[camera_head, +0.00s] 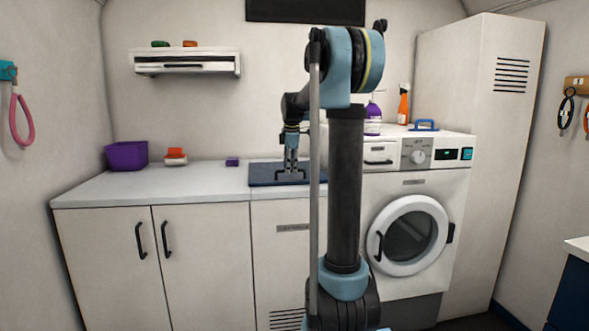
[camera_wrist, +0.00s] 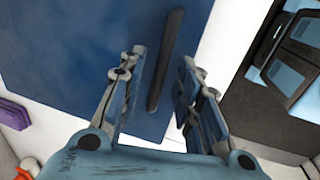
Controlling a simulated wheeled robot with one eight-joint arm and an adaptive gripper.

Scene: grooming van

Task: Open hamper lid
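The hamper lid (camera_head: 262,177) is a flat blue panel set in the white counter, and it looks closed. In the wrist view the lid (camera_wrist: 70,40) fills the left and middle, with a dark bar handle (camera_wrist: 174,28) on it. My gripper (camera_head: 291,172) points down over the lid. In the wrist view my gripper (camera_wrist: 163,62) is open, with one finger on each side of the handle. A gap shows between the handle and each finger. How far the fingertips are above the lid is hard to tell.
A small purple block (camera_head: 232,161), an orange-and-white brush (camera_head: 175,156) and a purple bin (camera_head: 126,155) stand on the counter left of the lid. A washing machine (camera_head: 407,228) stands at right. A wall shelf (camera_head: 185,62) hangs above. The counter front left is clear.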

